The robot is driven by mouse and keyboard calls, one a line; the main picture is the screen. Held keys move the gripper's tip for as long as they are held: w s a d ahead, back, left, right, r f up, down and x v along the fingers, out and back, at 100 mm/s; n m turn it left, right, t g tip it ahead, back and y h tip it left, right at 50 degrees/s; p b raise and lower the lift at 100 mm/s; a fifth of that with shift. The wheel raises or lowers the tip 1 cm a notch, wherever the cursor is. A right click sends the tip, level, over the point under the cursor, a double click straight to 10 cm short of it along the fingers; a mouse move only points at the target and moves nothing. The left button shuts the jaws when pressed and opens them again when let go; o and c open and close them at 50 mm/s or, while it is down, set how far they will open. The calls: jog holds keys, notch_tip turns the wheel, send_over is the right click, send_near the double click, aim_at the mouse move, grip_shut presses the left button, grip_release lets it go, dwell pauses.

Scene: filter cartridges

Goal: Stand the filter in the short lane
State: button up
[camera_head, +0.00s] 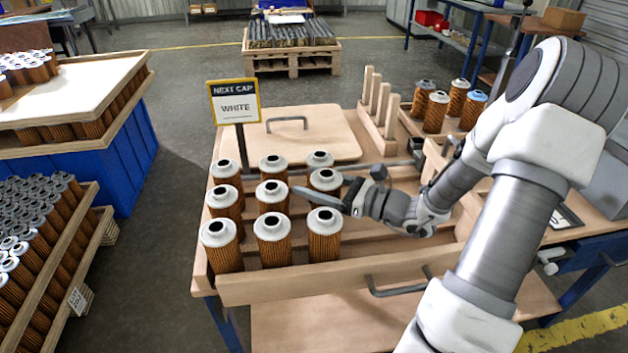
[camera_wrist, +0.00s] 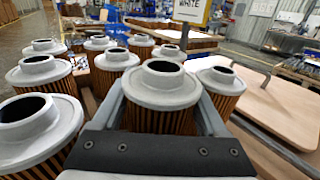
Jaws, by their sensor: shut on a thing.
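Several brown pleated filters with pale caps stand in rows in a wooden tray (camera_head: 342,278). My gripper (camera_head: 318,192) reaches in from the right and is shut on the right-hand filter of the middle row (camera_head: 325,179). In the wrist view this filter (camera_wrist: 163,85) stands upright between both fingers, its pale ring cap above them. It looks level with its neighbours; whether its base is lifted is hidden. A sign (camera_head: 234,101) reads NEXT CAP WHITE. Several filters with white, blue and dark caps (camera_head: 437,111) stand at the back right. Which lane is short I cannot tell.
Neighbouring filters stand close on the near side (camera_head: 324,236) and far side (camera_head: 320,158) of the held one. A wooden lid with a handle (camera_head: 312,147) lies behind the tray. Wooden posts (camera_head: 383,104) stand between it and the back-right filters.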

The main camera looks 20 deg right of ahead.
jog(key=shift+f+b, duration=0.45)
jog(key=shift+f, duration=0.45)
jog(key=o, duration=1.4)
jog(key=shift+c, duration=0.2)
jog(key=p+v, duration=0.3)
jog(key=v, duration=1.4)
jog(key=shift+d+p, duration=0.2)
jog(key=shift+p, duration=0.15)
jog(key=shift+s, duration=0.1)
